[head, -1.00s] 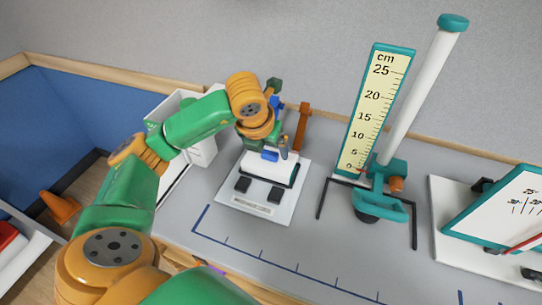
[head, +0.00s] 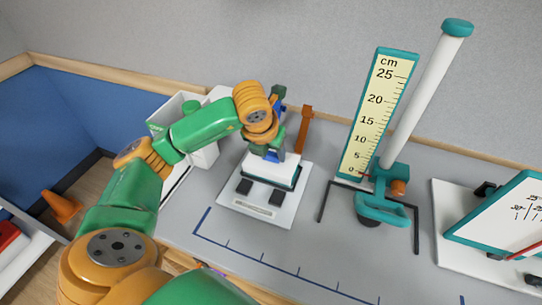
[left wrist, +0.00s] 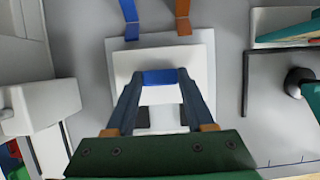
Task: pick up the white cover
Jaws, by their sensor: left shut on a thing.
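The white cover (head: 279,176) is a pale block with a dark lower edge, on the back part of a white base plate (head: 257,211). It also shows in the left wrist view (left wrist: 199,64), with a blue handle (left wrist: 159,77) across its top. My left gripper (left wrist: 160,80) is shut on this blue handle, one finger at each end. In the head view my left gripper (head: 270,154) is over the cover and partly hides it. I cannot tell whether the cover is clear of the plate. My right gripper is not in view.
An orange post (head: 304,129) stands just behind the plate. To the right are a teal-framed centimetre scale (head: 377,110) and a tall white tube (head: 424,91) on a teal stand. A tilted teal-edged board (head: 500,222) is at far right. White boxes (head: 166,128) stand left. The front table is clear.

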